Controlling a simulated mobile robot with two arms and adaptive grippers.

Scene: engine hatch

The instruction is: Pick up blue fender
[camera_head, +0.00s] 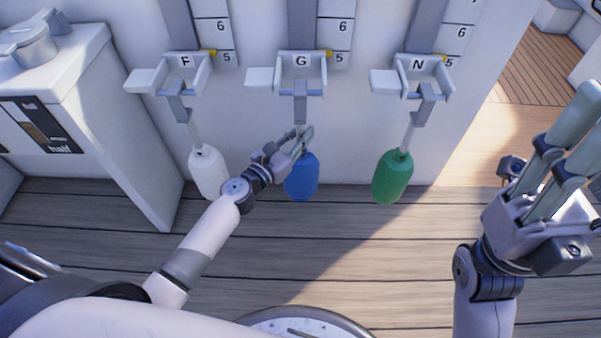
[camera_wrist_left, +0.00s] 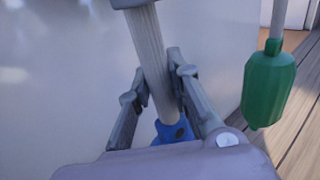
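The blue fender (camera_head: 301,180) hangs upright by its line below the middle holder marked G, just above the deck. My left gripper (camera_head: 305,134) is at the top of this fender, its fingers around the line.
A white fender (camera_head: 207,172) hangs under holder F, and a green fender (camera_head: 393,177) hangs under holder N, also in the left wrist view (camera_wrist_left: 268,85). A white cabinet (camera_head: 110,130) stands at the left. The wooden deck (camera_head: 350,235) in front is mostly clear.

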